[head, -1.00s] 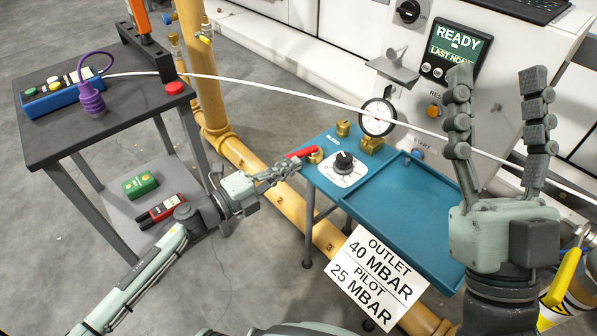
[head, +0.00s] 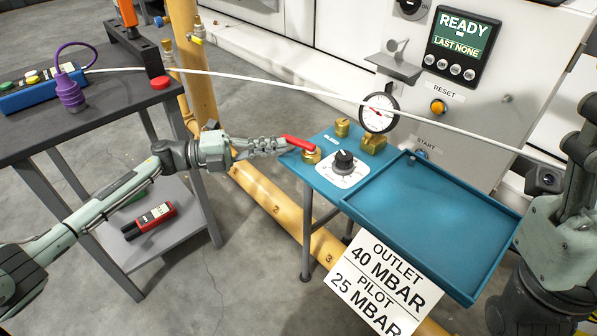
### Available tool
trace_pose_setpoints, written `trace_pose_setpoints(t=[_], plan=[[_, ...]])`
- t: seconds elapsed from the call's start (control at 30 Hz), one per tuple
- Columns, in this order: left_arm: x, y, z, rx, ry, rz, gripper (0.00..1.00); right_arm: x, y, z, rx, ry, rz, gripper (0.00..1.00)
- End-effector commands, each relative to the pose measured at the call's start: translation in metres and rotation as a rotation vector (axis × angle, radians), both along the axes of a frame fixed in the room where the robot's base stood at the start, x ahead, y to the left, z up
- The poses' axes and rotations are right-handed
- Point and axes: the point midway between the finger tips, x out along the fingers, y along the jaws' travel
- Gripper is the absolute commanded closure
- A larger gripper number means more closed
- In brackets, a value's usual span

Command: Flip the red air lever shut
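The red air lever (head: 299,143) sits on a brass valve (head: 311,156) at the left corner of the blue bench. It points left and slightly up in the picture, out past the bench edge. My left gripper (head: 285,148) is level with the lever's free end, just below it in the picture. Its fingers lie close together and look shut. I cannot tell whether they touch the lever.
A black knob (head: 344,160) on a white dial, brass fittings (head: 373,145) and a round gauge (head: 379,113) stand close right of the lever. A white hose (head: 270,84) crosses above the bench. The blue tray (head: 430,215) is empty. A dark side table (head: 110,125) stands left.

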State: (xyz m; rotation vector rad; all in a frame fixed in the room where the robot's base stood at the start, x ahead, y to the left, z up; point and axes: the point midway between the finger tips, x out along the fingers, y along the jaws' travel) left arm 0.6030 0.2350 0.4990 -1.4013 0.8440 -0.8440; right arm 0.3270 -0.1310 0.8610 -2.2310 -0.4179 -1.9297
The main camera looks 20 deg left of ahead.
Motion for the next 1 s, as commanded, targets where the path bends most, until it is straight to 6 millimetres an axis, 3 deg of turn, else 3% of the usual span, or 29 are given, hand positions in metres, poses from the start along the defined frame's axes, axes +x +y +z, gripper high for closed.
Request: trace_pose_setpoints(t=[0.37, 0.7, 1.0], plan=[[0.001, 0.001, 0.009, 0.003, -0.003, 0.002, 1.00, 0.000, 0.000, 0.000, -0.002, 0.002, 0.000, 0.44], [0.002, 0.001, 0.072, 0.004, -0.003, 0.002, 1.00, 0.000, 0.000, 0.000, -0.001, 0.001, 0.000, 0.44], [0.002, 0.001, 0.099, 0.002, 0.000, 0.003, 1.00, 0.000, 0.000, 0.000, -0.001, 0.001, 0.000, 0.44]])
